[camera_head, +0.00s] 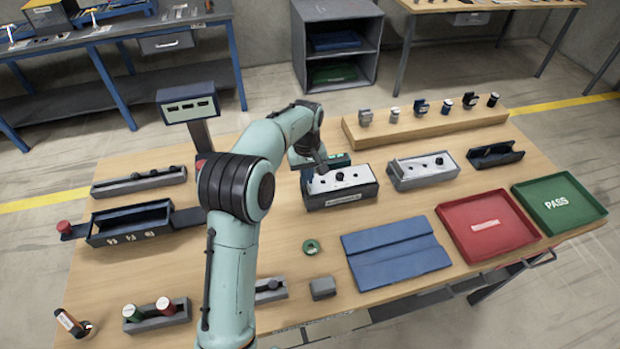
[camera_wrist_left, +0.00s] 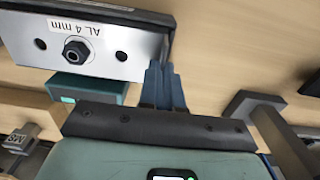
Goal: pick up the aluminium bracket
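The aluminium bracket (camera_head: 340,178) shows as a pale plate with a dark nut in its middle, on a dark block fixture (camera_head: 342,200) at the table's middle. In the left wrist view the plate (camera_wrist_left: 98,62) reads "AL 4 mm" and has a hole on each side of the nut. My left gripper (camera_head: 319,166) is down at the plate's back-left end. In the left wrist view its blue fingers (camera_wrist_left: 163,72) are close together at the plate's right end. Whether they pinch its edge is unclear. My right gripper is out of view.
A similar pale plate on a grey fixture (camera_head: 424,172) stands to the right. A teal box (camera_wrist_left: 88,88) is close beside the bracket. A display on a post (camera_head: 190,103) stands behind left. A wooden riser (camera_head: 430,132) is behind; red (camera_head: 447,212) and green (camera_head: 599,211) trays are right.

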